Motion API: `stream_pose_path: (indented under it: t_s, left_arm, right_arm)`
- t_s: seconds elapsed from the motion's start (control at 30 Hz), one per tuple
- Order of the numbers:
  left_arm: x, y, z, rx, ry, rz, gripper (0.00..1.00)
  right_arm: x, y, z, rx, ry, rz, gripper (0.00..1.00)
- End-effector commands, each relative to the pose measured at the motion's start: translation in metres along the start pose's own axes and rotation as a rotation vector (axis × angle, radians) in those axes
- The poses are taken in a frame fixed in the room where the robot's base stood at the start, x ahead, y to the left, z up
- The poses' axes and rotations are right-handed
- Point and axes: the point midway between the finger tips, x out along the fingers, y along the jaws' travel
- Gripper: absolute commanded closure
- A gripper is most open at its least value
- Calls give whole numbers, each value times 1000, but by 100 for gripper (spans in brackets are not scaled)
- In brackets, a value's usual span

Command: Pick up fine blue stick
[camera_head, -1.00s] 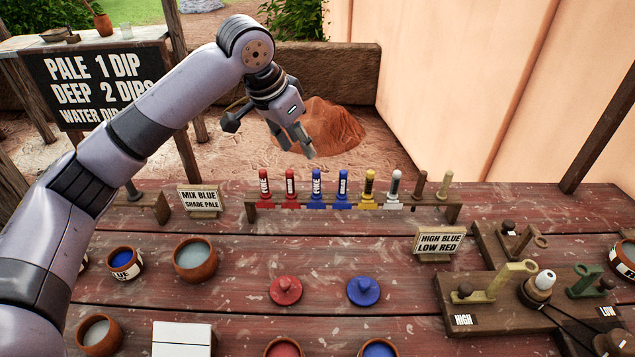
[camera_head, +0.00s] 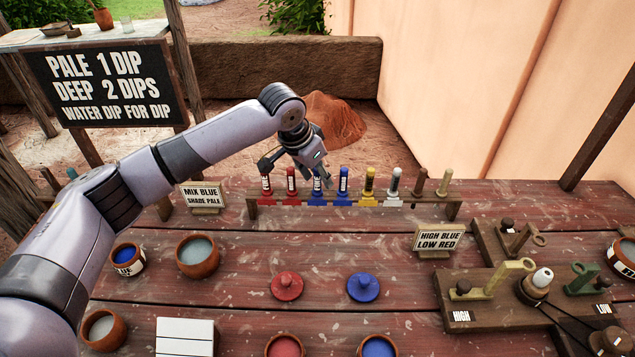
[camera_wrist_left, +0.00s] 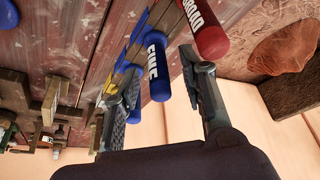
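The fine blue stick (camera_head: 316,194) stands upright in the wooden rack (camera_head: 420,204), partly covered by a finger of my left gripper (camera_head: 296,172) in the head view. The gripper is open, with its fingers spread over the red and blue sticks. In the left wrist view, the blue stick lettered FINE (camera_wrist_left: 157,68) appears between the open fingers (camera_wrist_left: 161,85); I see no grip on it. The broad red stick (camera_head: 291,180) stands to its left and the broad blue stick (camera_head: 343,181) to its right. My right gripper is out of view.
Yellow (camera_head: 369,183), white (camera_head: 395,181) and brown (camera_head: 419,183) sticks stand farther right in the rack. A MIX BLUE sign (camera_head: 203,195) is left of it. Bowls, red and blue lids (camera_head: 363,287) and a lever board (camera_head: 460,318) occupy the nearer table.

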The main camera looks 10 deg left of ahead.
Motion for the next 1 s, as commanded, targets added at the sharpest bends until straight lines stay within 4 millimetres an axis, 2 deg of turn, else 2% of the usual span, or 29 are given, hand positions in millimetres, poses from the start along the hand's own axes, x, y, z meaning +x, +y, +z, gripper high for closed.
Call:
stream_pose_path:
  t_s: [0.17, 0.73, 1.0]
  left_arm:
    - [0, 0, 0, 1, 0, 0, 62]
    - [0, 0, 0, 1, 0, 0, 100]
    - [-1, 0, 0, 1, 1, 0, 100]
  right_arm:
    - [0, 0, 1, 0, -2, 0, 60]
    - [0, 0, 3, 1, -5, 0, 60]
    - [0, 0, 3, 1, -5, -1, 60]
